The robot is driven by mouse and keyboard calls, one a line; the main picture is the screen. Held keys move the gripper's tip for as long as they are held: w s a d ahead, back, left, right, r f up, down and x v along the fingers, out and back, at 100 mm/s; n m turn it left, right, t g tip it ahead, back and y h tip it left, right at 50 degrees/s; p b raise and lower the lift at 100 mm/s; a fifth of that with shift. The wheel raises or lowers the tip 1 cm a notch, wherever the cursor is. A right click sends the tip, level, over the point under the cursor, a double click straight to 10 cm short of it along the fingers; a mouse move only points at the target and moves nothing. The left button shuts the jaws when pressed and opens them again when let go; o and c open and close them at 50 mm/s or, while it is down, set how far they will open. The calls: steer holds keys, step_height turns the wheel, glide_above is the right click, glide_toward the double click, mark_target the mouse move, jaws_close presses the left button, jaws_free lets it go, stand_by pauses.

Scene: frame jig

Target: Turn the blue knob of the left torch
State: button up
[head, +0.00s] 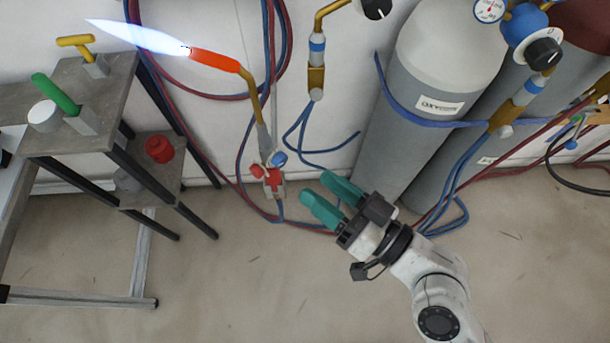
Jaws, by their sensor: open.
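The left torch (265,140) hangs upright by the wall at the middle left, with a red-orange nozzle (215,60) and a bluish-white flame streaming to the upper left. Its blue knob (279,158) sits on the right side of its lower body. A red knob (256,171) and red fittings sit just below and to the left. My gripper (332,200), with two green fingers, is open and empty. It is to the lower right of the blue knob in the picture, apart from it.
A metal stand (85,150) with tools stands at the left. Grey gas cylinders (430,100) stand at the right. Blue and red hoses (240,160) hang along the wall and run to the floor. Open floor (250,270) lies in front.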

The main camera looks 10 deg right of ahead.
steer(key=shift+b+v, duration=0.6)
steer(key=shift+v, duration=1.25)
steer(key=s+d+f+g+h+p, duration=0.15)
steer(key=d+f+g+h, duration=0.4)
steer(key=f, duration=0.65)
steer(key=s+d+f+m+g+h, duration=0.2)
steer(key=s+d+g+h, duration=0.1)
steer(key=d, duration=0.3)
steer(key=s+d+f+m+g+h+p, duration=0.1)
steer(key=s+d+f+m+g+h, duration=0.1)
steer(key=s+d, duration=0.4)
steer(key=shift+d+f+g+h, duration=0.7)
steer(key=shift+d+h, duration=0.15)
steer(key=shift+h, duration=0.4)
